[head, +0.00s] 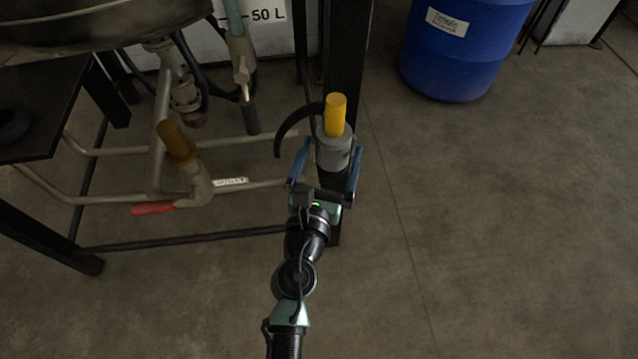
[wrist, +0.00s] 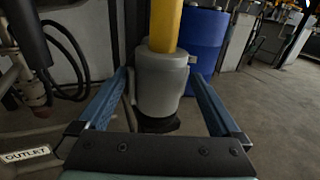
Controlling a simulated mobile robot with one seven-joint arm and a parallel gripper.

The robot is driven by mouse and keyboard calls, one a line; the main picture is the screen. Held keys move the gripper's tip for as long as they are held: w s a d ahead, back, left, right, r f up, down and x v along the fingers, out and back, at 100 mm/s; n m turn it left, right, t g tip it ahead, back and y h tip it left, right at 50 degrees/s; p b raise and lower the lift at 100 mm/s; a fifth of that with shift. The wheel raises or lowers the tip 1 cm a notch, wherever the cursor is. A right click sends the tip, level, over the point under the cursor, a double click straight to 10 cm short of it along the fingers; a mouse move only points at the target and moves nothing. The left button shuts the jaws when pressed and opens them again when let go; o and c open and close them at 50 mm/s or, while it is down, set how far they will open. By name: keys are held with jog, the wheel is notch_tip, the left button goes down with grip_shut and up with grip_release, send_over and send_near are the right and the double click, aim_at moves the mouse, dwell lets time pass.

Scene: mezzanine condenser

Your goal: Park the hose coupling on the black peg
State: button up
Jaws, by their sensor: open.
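The hose coupling (head: 333,155) is a grey cylinder with a yellow stub (head: 336,112) rising from its top. It stands roughly upright beside a black post, and it is large in the middle of the wrist view (wrist: 160,85). A curved black piece (head: 287,130) reaches to it from the left. My gripper (head: 327,165) is open, with one blue finger on each side of the coupling and a visible gap on both sides in the wrist view. A dark round shape (wrist: 158,124) shows just under the coupling; I cannot tell whether it is the black peg.
An outlet pipe with an amber stub (head: 176,143) and a red handle (head: 153,209) is at the left, under the large vessel (head: 80,22). A black frame leg (head: 350,60) stands behind the coupling. A blue drum (head: 460,55) is at the back right. The right floor is clear.

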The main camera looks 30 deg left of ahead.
jog(key=s+d+b, duration=0.1)
jog(key=s+d, duration=0.1)
jog(key=s, duration=0.8)
jog(key=shift+b, duration=0.35)
jog(key=w+d+r+m+t+h, duration=0.2)
jog(key=w+d+r+m, duration=0.15)
jog(key=r+m, duration=0.65)
jog(key=w+d+r+m+t+h, duration=0.25)
jog(key=d+r+m, duration=0.25)
jog(key=r+m, duration=0.6)
jog(key=w+d+r+m+t+h, duration=0.2)
jog(key=d+r+m, duration=0.35)
jog(key=r, duration=0.75)
jog(key=s+r+m+t+y+p, duration=0.1)
jog(key=s+r+m+t+y, duration=0.1)
jog(key=s+r+m, duration=0.5)
jog(key=s+r+m+t+y+p, duration=0.1)
jog(key=r+m, duration=0.4)
jog(key=r, duration=0.7)
notch_tip(320, 180, up, 27)
jog(key=p, duration=2.7)
jog(key=shift+a, duration=0.2)
